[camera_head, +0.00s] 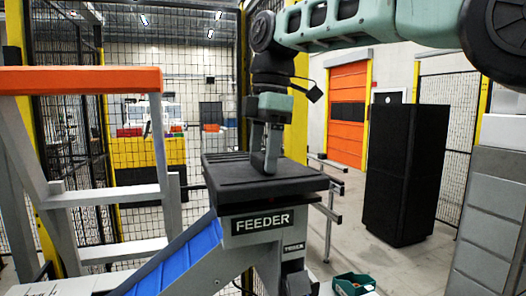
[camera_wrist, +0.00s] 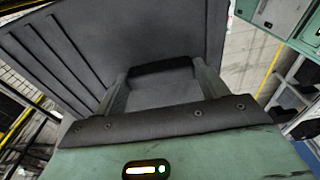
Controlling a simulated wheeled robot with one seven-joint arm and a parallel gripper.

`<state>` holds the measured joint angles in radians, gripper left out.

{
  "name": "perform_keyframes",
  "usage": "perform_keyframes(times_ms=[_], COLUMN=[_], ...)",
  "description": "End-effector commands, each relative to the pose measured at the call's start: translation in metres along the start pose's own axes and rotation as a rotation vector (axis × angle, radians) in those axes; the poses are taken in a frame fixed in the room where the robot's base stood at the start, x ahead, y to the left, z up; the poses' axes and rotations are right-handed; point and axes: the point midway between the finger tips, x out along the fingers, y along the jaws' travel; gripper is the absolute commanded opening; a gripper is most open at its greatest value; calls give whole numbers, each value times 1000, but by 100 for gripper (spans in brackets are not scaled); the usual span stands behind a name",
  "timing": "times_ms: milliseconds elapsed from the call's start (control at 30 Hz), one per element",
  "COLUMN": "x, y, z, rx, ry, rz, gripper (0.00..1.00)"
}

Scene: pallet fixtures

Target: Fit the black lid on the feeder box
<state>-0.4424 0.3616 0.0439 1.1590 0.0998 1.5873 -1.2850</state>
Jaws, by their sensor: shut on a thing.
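The black lid (camera_head: 225,183) is a dark, flat, square plate with grooves along one side. In the head view it lies over the top of the grey feeder box (camera_head: 236,212), which carries a FEEDER sign. Its edges overhang the box a little; I cannot tell whether it is fully seated. My gripper (camera_head: 266,168) points down at the middle of the lid. In the wrist view my gripper (camera_wrist: 160,82) is shut on the lid's raised dark handle, with a finger at each side, and the lid (camera_wrist: 140,35) fills the view beyond. The box opening is hidden.
A blue chute (camera_head: 180,262) slopes down left from the box. A grey frame with an orange top (camera_head: 80,80) stands at left. A green bin (camera_head: 353,284) is low at right. A tall black cabinet (camera_head: 405,175) stands behind, with open floor before it.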

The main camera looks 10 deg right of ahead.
Motion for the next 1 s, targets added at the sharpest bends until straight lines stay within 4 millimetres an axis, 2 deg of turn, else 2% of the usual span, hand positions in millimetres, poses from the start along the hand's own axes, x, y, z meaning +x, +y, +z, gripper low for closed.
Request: perform_keyframes(times_ms=[1000], x=[13], y=[0], z=[1], rx=[-1], ry=[1], rz=[3], gripper=[32])
